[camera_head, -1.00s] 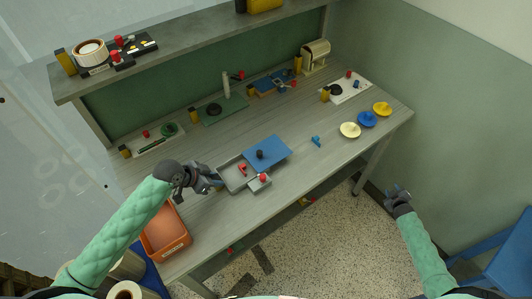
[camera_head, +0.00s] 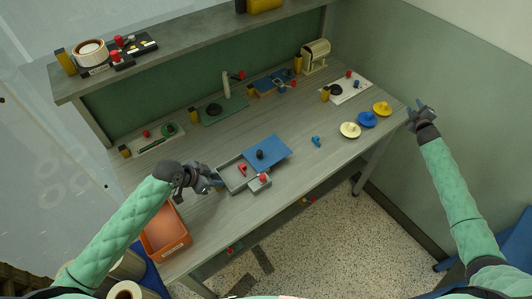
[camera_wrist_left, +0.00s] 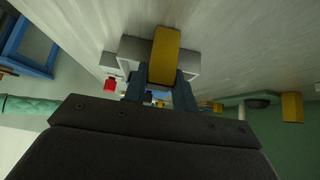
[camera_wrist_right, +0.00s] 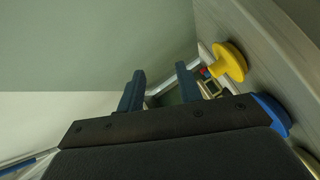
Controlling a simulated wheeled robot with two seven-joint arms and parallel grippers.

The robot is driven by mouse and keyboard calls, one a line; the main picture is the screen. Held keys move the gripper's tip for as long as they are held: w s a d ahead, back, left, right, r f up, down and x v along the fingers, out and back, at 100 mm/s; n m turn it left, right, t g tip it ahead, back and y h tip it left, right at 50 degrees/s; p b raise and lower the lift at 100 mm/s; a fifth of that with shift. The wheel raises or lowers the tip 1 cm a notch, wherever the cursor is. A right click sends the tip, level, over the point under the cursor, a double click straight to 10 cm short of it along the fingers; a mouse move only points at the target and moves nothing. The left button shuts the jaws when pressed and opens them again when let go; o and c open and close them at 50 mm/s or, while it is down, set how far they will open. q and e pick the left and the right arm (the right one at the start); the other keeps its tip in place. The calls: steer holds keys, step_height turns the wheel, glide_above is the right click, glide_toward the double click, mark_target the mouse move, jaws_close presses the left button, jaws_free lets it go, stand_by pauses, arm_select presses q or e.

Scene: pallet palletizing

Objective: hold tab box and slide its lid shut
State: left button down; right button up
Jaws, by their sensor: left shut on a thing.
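The grey tab box (camera_head: 232,181) lies on the table with its blue lid (camera_head: 274,151) slid off toward the right, so the box's left part is open. The lid has a black knob (camera_head: 260,155). A red piece (camera_head: 243,169) shows inside the box. My left gripper (camera_head: 217,181) is at the box's left end, shut on a yellow tab (camera_wrist_left: 165,50), which stands between its fingers in the left wrist view. My right gripper (camera_head: 417,108) is open and empty, off the table's right end; its spread fingers (camera_wrist_right: 160,90) show in the right wrist view.
A grey block with a red knob (camera_head: 264,178) sits at the box's front side. A small blue piece (camera_head: 316,141) lies right of the lid. Cream (camera_head: 350,130), blue (camera_head: 367,119) and yellow (camera_head: 382,109) discs stand further right. An orange bin (camera_head: 165,238) is front left.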

steer(key=w+a+r+n+g+y, duration=0.1)
steer(key=w+a+n+g+y, duration=0.15)
steer(key=a, duration=1.65)
steer(key=w+a+r+n+g+y, duration=0.1)
steer(key=w+a+r+n+g, duration=0.2)
steer(key=a, duration=1.7)
steer(key=n+g+h, duration=0.1)
steer(key=n+g, duration=1)
glide_above(259, 152)
steer(key=w, duration=0.1)
steer(key=shift+d+f+m, duration=0.15)
steer(key=shift+m, duration=0.1)
steer(key=shift+s+h, duration=0.25)
steer(key=shift+s, duration=0.25)
steer(key=shift+f, duration=3.5)
